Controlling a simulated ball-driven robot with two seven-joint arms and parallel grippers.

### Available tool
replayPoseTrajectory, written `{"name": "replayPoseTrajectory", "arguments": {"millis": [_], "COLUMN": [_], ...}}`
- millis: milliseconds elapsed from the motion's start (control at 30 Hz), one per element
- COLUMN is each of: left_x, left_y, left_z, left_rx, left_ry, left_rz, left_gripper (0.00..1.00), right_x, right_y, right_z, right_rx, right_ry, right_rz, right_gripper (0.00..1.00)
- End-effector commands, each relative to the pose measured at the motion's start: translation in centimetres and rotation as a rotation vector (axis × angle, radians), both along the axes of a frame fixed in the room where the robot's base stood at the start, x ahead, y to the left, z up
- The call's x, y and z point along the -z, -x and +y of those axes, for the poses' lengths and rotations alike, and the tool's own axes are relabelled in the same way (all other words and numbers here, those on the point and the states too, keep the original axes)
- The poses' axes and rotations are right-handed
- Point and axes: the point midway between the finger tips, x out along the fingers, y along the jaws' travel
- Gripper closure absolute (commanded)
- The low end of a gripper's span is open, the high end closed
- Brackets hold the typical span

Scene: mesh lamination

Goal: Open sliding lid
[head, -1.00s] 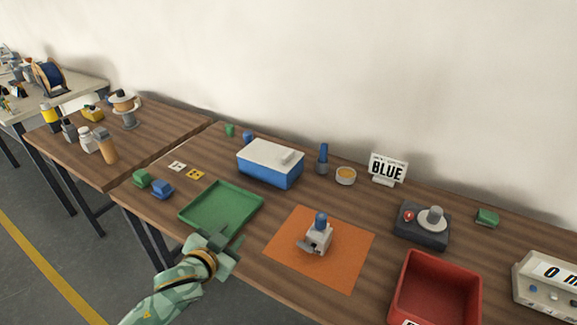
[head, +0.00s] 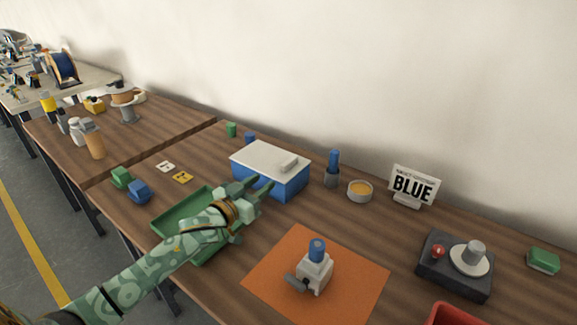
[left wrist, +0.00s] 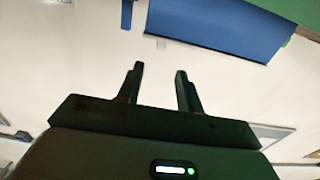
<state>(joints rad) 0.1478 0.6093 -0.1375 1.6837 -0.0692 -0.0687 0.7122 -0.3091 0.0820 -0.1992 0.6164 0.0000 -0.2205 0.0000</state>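A blue box (head: 283,183) with a white lid (head: 265,152) stands at the back middle of the table in the head view. The lid covers the box top, and a raised grip (head: 289,162) sits near its right end. My left gripper (head: 259,187) is open and empty in front of the box, its fingertips overlapping the lower front of the box in the picture. Whether they touch it I cannot tell. In the left wrist view the two fingers (left wrist: 159,73) are apart, with a blue surface (left wrist: 215,25) ahead. My right gripper is not in view.
A green tray (head: 172,223) lies under my left arm. An orange mat (head: 270,270) carries a small white device (head: 314,272). A blue-topped bottle (head: 333,168), an amber dish (head: 360,190) and a BLUE sign (head: 413,186) stand right of the box.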

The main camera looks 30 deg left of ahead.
Motion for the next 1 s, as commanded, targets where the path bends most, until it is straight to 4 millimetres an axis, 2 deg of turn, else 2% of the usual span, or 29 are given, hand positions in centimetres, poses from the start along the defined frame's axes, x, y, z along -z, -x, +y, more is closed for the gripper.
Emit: {"name": "replayPoseTrajectory", "arguments": {"millis": [33, 200, 433, 600, 900, 1000], "left_x": [0.3, 0.4, 0.4, 0.2, 0.0, 0.1], "left_y": [-1.5, -5.9, -10.2, -11.5, -11.7, -11.7], "left_z": [-0.1, -0.8, -1.4, -1.6, -1.7, -1.7], "left_rx": [0.0, -0.001, 0.0, 0.0, 0.0, 0.0], "left_ry": [-0.002, -0.001, -0.001, -0.001, -0.001, -0.001], "left_rz": [-0.002, 0.0, 0.002, 0.002, 0.001, 0.001], "left_gripper": [0.64, 0.64, 0.64, 0.64, 0.64, 0.91], "right_x": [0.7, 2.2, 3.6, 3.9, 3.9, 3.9], "right_y": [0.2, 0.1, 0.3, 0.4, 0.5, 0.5], "right_z": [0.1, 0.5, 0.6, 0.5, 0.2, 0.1], "right_rx": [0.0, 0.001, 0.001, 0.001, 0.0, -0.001], "right_ry": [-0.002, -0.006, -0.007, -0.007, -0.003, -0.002], "right_rz": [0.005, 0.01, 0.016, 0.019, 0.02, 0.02], "right_gripper": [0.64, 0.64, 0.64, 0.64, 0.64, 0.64]}}
